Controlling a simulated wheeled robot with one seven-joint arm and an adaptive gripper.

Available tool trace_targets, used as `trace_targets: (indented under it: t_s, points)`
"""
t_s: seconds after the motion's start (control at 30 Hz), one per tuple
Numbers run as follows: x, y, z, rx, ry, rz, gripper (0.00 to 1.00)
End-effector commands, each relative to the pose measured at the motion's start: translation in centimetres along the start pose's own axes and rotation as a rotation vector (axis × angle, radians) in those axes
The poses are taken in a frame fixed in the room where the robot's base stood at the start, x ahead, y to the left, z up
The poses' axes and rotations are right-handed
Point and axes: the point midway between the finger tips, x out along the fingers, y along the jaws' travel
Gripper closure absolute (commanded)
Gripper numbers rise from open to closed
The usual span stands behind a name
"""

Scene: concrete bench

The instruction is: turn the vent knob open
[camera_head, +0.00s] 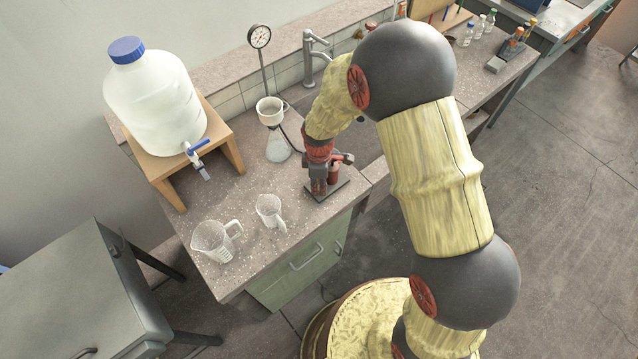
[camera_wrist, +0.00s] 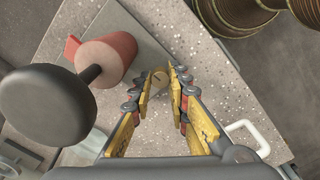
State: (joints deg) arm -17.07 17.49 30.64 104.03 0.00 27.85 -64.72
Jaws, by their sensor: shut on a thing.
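The vent knob (camera_wrist: 158,81) is a small tan disc with a dark line on its face. In the wrist view it sits between the fingertips of my gripper (camera_wrist: 163,83), which is shut on it. Beside it stands the pump, a reddish cylinder (camera_wrist: 108,56) with a dark rod and a large round dark handle (camera_wrist: 46,105). In the head view the pump (camera_head: 334,173) stands on a dark base plate (camera_head: 338,189) near the bench's front edge. My gripper (camera_head: 318,184) points down there and hides the knob.
Left of the pump stand a conical flask (camera_head: 277,149) with a white funnel (camera_head: 269,107), a gauge (camera_head: 259,37) on a stem, and two clear beakers (camera_head: 268,211) (camera_head: 212,240). A large bottle (camera_head: 155,100) with a tap rests on a wooden stand (camera_head: 233,145). A sink tap (camera_head: 312,58) stands behind.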

Motion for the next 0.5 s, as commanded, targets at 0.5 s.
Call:
trace_targets:
  t_s: [0.5]
  points:
    - [-0.09,0.07,-0.06,-0.100,0.001,0.002,1.00]
